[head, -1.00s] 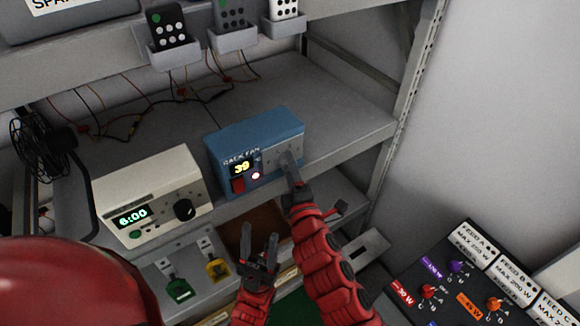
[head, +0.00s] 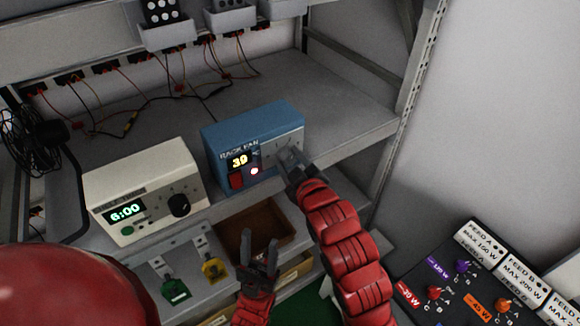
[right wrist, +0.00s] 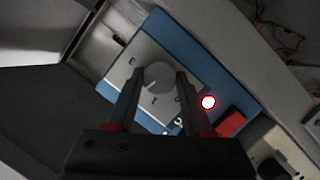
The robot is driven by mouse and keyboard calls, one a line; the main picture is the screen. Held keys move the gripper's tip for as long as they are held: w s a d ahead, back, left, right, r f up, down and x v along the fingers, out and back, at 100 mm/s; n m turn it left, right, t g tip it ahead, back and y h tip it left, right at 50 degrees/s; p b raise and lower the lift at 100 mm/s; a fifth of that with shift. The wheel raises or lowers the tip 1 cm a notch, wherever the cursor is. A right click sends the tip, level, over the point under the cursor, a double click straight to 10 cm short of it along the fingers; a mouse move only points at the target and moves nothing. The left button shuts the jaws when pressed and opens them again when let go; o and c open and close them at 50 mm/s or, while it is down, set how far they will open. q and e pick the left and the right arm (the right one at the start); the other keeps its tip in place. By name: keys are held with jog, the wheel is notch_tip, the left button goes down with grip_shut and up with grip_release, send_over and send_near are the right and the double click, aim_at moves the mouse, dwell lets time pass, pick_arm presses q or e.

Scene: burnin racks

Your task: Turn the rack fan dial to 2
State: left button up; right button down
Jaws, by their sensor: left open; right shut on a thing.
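The blue rack fan box (head: 225,132) stands on the shelf, its display reading 39 and a red light lit beside a red switch (head: 236,181). Its grey dial plate is on the right of its front. My right gripper (head: 290,157) is at that plate, shut on the dial, which it mostly hides in the head view. In the right wrist view the round grey dial (right wrist: 158,78) shows between the two fingers (right wrist: 160,88), with marks around it; which mark it points to I cannot tell. My left gripper (head: 259,252) is open and empty, low in front of the shelf.
A cream box (head: 150,185) with a 6:00 display and black knob stands left of the fan box. A green tag (head: 175,290) and a yellow tag (head: 213,268) hang below. A brown tray (head: 275,225) lies under the shelf. A dark feed panel (head: 450,285) is at lower right.

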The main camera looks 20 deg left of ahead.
jog(key=shift+f+m+g+b, duration=0.15)
jog(key=shift+m+g+b, duration=0.25)
jog(key=shift+m+b, duration=0.4)
jog(key=shift+c, duration=1.5)
grip_release()
jog(key=shift+d, duration=0.1)
